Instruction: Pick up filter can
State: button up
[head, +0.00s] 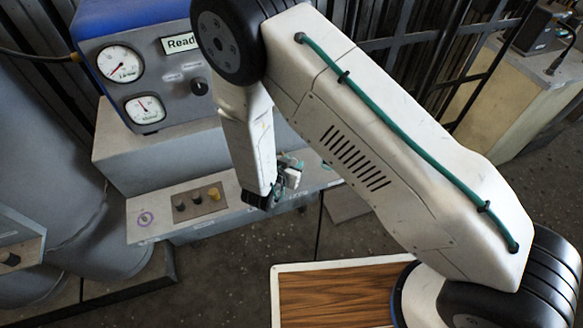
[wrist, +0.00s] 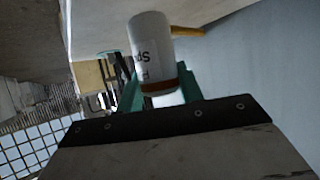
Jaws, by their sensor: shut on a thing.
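The filter can (wrist: 152,45) is a white cylinder with dark lettering and a reddish-brown band near its lower end in the wrist view. My gripper (wrist: 160,88) has green fingers, one on each side of the can, and is shut on it. In the head view my gripper (head: 286,172) is small and partly hidden by my arm, at the front panel of the grey machine. A small white shape there may be the can, but it is too small to tell.
The machine's front ledge (head: 160,222) carries several knobs. Above it is a gauge panel (head: 140,70) with two dials and a "Ready" sign. A dark railing (head: 390,45) stands behind my arm. A beige cabinet (head: 530,90) stands at the right. Dark floor (head: 235,265) lies open in front.

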jog(key=shift+r, duration=0.45)
jog(key=r, duration=0.2)
jog(key=shift+s+a+r, duration=0.2)
jog(key=shift+a+r, duration=0.05)
jog(key=shift+r, duration=0.15)
jog(key=s+a+r, duration=0.1)
jog(key=s+a, duration=0.9)
jog(key=s, duration=0.1)
jog(key=shift+a+r, duration=0.15)
jog(key=shift+a, duration=0.2)
